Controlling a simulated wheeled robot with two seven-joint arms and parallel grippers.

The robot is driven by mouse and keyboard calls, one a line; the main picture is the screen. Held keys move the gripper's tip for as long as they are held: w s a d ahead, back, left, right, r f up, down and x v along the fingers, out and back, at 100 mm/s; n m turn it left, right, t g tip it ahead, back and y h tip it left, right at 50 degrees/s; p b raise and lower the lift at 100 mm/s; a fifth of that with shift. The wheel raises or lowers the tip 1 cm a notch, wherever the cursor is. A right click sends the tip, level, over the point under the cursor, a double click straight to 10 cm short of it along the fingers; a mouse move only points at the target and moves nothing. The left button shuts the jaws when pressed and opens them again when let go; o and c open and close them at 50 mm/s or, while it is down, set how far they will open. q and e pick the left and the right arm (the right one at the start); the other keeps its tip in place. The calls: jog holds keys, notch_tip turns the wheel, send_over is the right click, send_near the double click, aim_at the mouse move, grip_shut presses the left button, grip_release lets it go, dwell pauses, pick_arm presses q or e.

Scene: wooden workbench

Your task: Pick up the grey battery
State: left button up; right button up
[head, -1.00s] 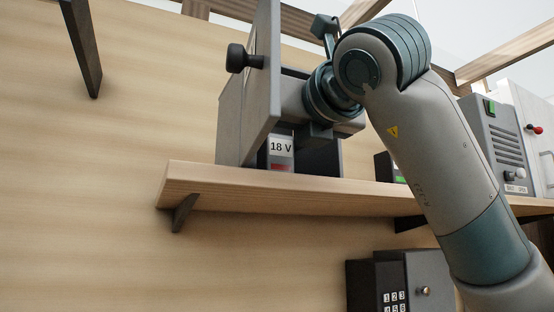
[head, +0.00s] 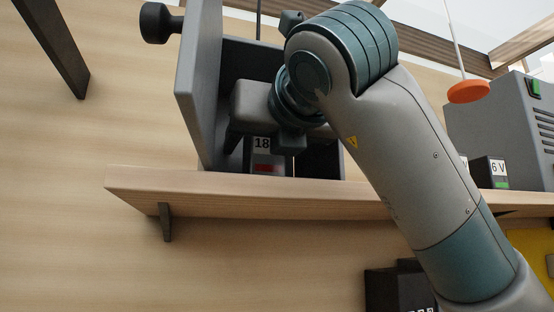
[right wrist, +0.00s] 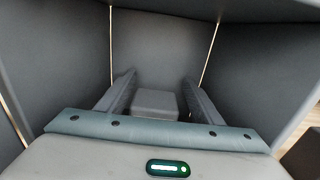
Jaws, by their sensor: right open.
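A plain grey block (right wrist: 157,103), likely the grey battery, sits between the fingers of my right gripper (right wrist: 158,80) in the right wrist view. The gripper is open, with its fingers on either side of the block; I cannot tell whether they touch it. Grey walls surround both. The cabinet's door (head: 197,85), with a black knob, stands open at the left. My left gripper is not in view.
A battery labelled 18 (head: 264,150), its label partly covered, stands on the wooden shelf (head: 240,190) below my wrist. A 6 V battery (head: 498,168) and a grey machine (head: 510,125) stand right.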

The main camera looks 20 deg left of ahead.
jog(key=shift+s+a+r, duration=0.1)
jog(key=shift+s+a, duration=0.05)
jog(key=shift+s, duration=0.15)
jog(key=shift+a, duration=0.1)
jog(key=shift+w, duration=0.1)
jog(key=c, duration=1.3)
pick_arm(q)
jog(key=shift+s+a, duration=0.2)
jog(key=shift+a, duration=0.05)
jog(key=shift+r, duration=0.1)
pick_arm(e)
jog(key=shift+d+r, duration=0.1)
jog(key=shift+d, duration=0.1)
